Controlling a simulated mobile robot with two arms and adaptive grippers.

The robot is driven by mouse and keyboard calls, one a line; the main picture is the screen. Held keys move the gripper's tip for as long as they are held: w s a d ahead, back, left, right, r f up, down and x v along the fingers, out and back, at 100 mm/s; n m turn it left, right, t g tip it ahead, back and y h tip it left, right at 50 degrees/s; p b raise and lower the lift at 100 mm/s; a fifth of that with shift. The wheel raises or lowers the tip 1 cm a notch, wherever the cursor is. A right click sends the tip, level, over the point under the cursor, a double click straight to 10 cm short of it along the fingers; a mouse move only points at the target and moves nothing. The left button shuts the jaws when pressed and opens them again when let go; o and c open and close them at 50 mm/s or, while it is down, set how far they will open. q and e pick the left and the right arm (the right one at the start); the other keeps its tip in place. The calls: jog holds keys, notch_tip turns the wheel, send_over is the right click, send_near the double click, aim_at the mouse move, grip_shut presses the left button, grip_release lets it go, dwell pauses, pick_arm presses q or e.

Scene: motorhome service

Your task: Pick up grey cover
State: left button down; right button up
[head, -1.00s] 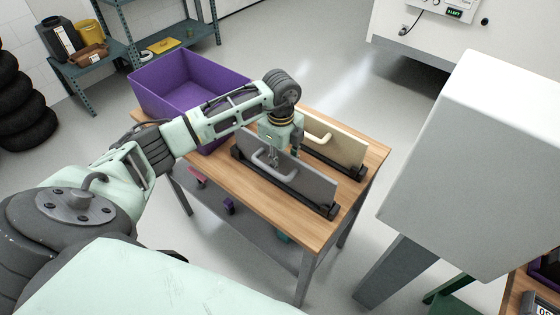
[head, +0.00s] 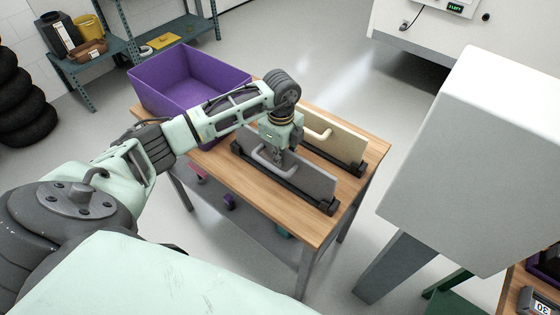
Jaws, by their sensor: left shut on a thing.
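The grey cover (head: 308,180) is a flat panel with a pale handle (head: 268,163). It stands upright in a black holder (head: 325,207) on the wooden table. My left gripper (head: 277,156) points down from above and is shut on the grey cover's handle; the fingertips are small and partly hidden. A beige cover (head: 340,143) with its own pale handle stands behind it in a second black holder. My right gripper is not in the view.
A purple bin (head: 190,80) stands at the table's back left. The wooden table (head: 228,179) has bare top at its front left. A large white box-like body (head: 470,160) rises at the right. Shelving (head: 130,47) stands at the back left.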

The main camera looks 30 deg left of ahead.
pick_arm(q)
notch_tip(320, 180, up, 9)
jog(key=b, duration=0.3)
jog(key=shift+w, duration=0.1)
jog(key=shift+r, duration=0.55)
